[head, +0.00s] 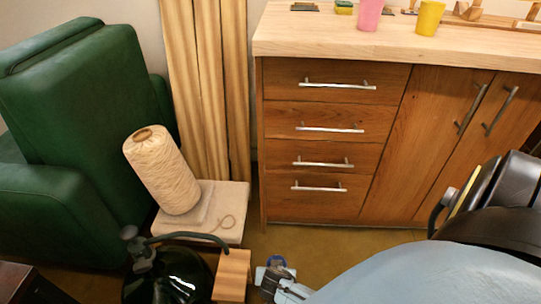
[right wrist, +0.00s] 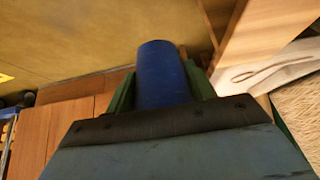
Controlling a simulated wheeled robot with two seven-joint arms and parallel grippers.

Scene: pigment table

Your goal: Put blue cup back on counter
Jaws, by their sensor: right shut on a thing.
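The blue cup (right wrist: 162,72) is between the green fingers of my right gripper (right wrist: 162,95) in the right wrist view, and the gripper is shut on it. In the head view my right gripper (head: 274,276) is low at the bottom middle, in front of the drawers and well below the counter top. A small patch of blue shows there, but the cup's shape is hard to make out. The counter (head: 310,33) has a pale wood top at the upper right. A pink cup (head: 369,14) and a yellow cup (head: 430,18) stand on it. My left gripper is not in view.
A wooden block (head: 232,275) and a dark bottle with a hose (head: 165,275) stand just left of my right gripper. A thread spool (head: 162,172) rests on a pale slab behind them. A green armchair (head: 85,110) fills the left. The counter's front-left top looks clear.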

